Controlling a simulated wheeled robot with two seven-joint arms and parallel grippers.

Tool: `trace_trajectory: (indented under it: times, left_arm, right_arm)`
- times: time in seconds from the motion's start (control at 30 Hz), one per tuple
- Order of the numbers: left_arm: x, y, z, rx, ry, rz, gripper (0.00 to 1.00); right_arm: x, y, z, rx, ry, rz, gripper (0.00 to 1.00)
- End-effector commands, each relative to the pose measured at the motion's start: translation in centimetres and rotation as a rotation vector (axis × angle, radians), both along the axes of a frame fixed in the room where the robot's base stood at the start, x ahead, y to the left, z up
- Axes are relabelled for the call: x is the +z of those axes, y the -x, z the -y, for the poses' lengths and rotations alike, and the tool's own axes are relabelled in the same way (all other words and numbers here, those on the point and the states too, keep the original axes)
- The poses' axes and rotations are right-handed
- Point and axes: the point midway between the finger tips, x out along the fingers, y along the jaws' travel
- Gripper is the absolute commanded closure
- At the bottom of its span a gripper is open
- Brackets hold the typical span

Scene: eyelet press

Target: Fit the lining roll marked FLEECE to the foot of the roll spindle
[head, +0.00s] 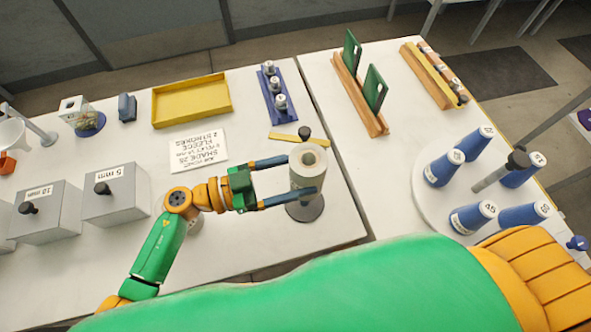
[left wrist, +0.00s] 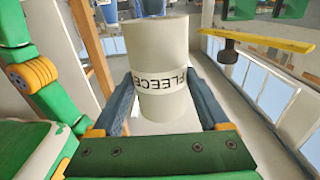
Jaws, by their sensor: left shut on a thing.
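The lining roll marked FLEECE (head: 305,170) is a pale cylinder with a hollow core. It stands upright between the blue fingers of my left gripper (head: 301,175), which is shut on it. In the left wrist view the FLEECE roll (left wrist: 157,50) fills the middle, its label upside down, with a finger of my left gripper (left wrist: 162,105) on each side. A grey round foot (head: 306,211) shows directly below the roll in the head view. The spindle's shaft is hidden, and I cannot tell whether the roll touches the foot. My right gripper is not in view.
A lettered card (head: 198,149), a yellow tray (head: 192,101) and grey boxes (head: 115,196) stand left. A turntable with blue cones (head: 445,166) stands right.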

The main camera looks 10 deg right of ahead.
Motion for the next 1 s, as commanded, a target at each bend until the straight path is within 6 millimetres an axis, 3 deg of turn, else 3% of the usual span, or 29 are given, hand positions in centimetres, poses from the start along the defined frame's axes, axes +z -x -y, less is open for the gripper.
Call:
trace_trajectory:
  times: [1.0]
  left_arm:
    - [-1.9,0.0,0.0,0.0,0.0,-0.001,0.87]
  right_arm:
    - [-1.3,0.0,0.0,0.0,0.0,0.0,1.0]
